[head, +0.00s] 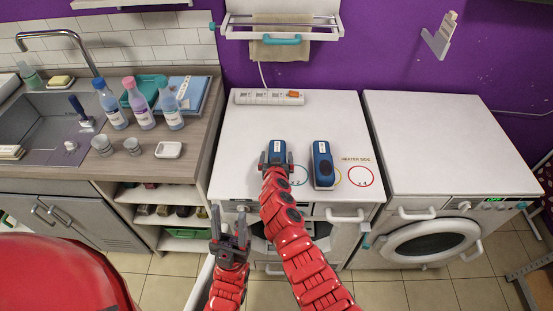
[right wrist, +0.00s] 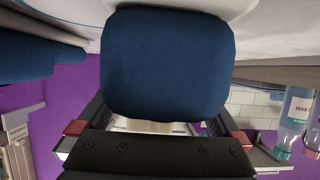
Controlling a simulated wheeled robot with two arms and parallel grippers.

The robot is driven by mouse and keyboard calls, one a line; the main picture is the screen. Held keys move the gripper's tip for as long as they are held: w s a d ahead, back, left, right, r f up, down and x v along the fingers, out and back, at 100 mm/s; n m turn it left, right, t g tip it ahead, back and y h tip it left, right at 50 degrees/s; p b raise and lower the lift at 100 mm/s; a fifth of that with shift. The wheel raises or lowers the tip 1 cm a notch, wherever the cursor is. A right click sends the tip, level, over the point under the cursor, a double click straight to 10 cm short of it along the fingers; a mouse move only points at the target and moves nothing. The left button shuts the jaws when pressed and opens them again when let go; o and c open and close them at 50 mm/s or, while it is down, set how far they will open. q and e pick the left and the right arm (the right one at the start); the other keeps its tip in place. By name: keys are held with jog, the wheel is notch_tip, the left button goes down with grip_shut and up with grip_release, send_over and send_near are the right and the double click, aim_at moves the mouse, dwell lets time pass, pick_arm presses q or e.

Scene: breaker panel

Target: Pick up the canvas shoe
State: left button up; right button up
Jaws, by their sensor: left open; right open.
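Two dark blue items that look like canvas shoes sit on the white cabinet top (head: 240,130). The left blue item (head: 277,147) is at my right gripper (head: 277,160), with one open finger on each side of it. In the right wrist view this blue item (right wrist: 168,65) fills the space in front of the open jaws (right wrist: 158,135); I cannot tell whether they touch it. The other blue item (head: 322,165) stands just to the right, apart from the gripper. My left gripper (head: 230,240) is open and empty, low in front of the cabinet.
A power strip (head: 268,97) lies at the back of the top. Red and yellow circles mark its right front, by a "HEATER SIDE" label. Bottles (head: 142,105) and a sink (head: 40,125) are at left; a washing machine (head: 435,150) is at right.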

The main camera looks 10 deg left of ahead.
jog(key=shift+s+r, duration=0.3)
jog(key=shift+s, duration=0.05)
jog(key=shift+c, duration=0.3)
jog(key=shift+s+d, duration=0.1)
jog(key=shift+d, duration=0.05)
jog(key=shift+c, duration=1.1)
jog(key=shift+w+f, duration=0.2)
jog(key=c, duration=0.5)
jog(key=shift+f, duration=0.1)
jog(key=c, duration=0.5)
jog(key=shift+s, duration=0.1)
jog(key=shift+c, duration=0.2)
